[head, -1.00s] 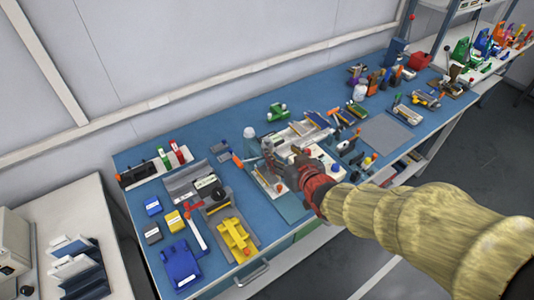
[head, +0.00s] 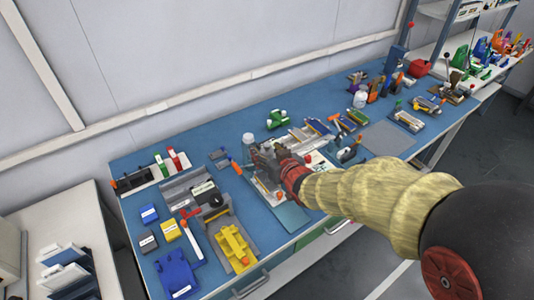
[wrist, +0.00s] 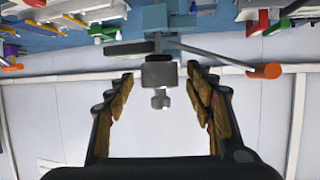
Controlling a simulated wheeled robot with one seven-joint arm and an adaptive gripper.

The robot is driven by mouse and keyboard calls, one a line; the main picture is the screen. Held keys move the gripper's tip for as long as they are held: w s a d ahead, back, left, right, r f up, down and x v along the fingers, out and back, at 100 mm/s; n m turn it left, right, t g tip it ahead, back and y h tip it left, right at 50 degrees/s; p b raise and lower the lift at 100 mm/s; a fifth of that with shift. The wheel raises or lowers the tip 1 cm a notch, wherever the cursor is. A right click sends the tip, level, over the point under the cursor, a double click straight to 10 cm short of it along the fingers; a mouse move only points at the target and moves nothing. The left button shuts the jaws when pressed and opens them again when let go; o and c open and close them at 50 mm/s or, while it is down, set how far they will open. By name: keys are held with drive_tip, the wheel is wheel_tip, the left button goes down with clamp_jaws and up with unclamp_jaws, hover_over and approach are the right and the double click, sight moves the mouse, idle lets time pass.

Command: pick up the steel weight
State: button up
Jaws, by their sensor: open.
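A grey metal piece with a small knob, which looks like the steel weight (wrist: 158,74), shows at the middle of the wrist view. It lies in line with the gap between my fingers; whether it is fully between them or just beyond the tips is hard to tell. My gripper (wrist: 160,82) is open, with one padded finger on each side and no visible contact. In the head view my gripper (head: 264,156) is over the middle of the blue bench, and it and my arm hide the weight there.
A grey rod with an orange handle (wrist: 265,71) stretches right close behind the weight. The wall (head: 200,60) runs behind.

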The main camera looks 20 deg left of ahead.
drive_tip(key=shift+c, duration=0.9)
drive_tip(key=c, duration=1.1)
clamp_jaws()
